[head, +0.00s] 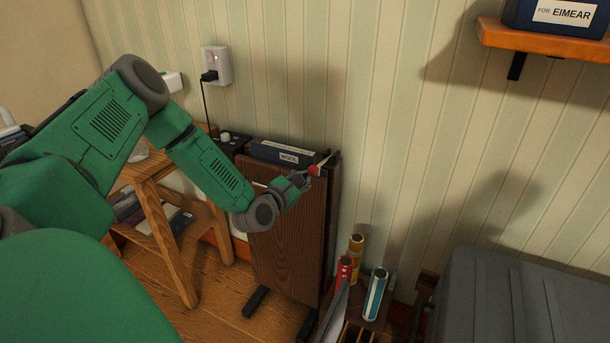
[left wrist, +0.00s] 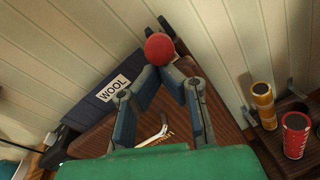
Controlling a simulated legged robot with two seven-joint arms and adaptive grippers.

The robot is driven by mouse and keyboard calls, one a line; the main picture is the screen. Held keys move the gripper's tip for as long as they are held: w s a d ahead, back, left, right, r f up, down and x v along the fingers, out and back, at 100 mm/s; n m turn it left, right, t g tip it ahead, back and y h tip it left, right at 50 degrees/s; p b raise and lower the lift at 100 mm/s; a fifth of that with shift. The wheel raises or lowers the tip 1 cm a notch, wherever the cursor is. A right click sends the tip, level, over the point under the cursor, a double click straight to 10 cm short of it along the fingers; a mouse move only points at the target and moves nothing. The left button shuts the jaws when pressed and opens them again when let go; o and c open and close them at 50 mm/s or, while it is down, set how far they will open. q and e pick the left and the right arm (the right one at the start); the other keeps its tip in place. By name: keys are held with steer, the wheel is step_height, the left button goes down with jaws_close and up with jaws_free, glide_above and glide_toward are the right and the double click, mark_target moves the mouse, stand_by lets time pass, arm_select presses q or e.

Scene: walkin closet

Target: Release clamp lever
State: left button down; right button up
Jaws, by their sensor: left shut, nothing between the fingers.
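The clamp lever's red ball knob (left wrist: 159,48) shows in the left wrist view just past my fingertips. In the head view the small red knob (head: 314,170) is at the top right corner of a dark wooden press (head: 290,240) against the wall. The lever's shaft is mostly hidden behind the fingers. My right gripper is not in view.
A dark box labelled WOOL (head: 284,153) lies on top of the press. A wooden stool (head: 165,235) stands to the left. Several cans (head: 375,294) stand at lower right, beside a grey case (head: 530,300). A wall shelf (head: 545,40) is at upper right.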

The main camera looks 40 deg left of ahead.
arm_select(q)
steer(key=w+a+r+g+h+p, duration=0.15)
steer(key=w+r+g+p, duration=0.25)
steer(key=r+g+p, duration=0.55)
steer(key=w+a+r+t+p, duration=0.2)
steer(key=w+r+p, duration=0.2)
steer(key=w, duration=0.5)
steer(key=shift+a+r+n, duration=0.25)
steer(key=shift+r+n, duration=0.05)
steer(key=shift+r, duration=0.2)
steer(key=shift+w+r, duration=0.2)
steer(key=shift+w, duration=0.05)
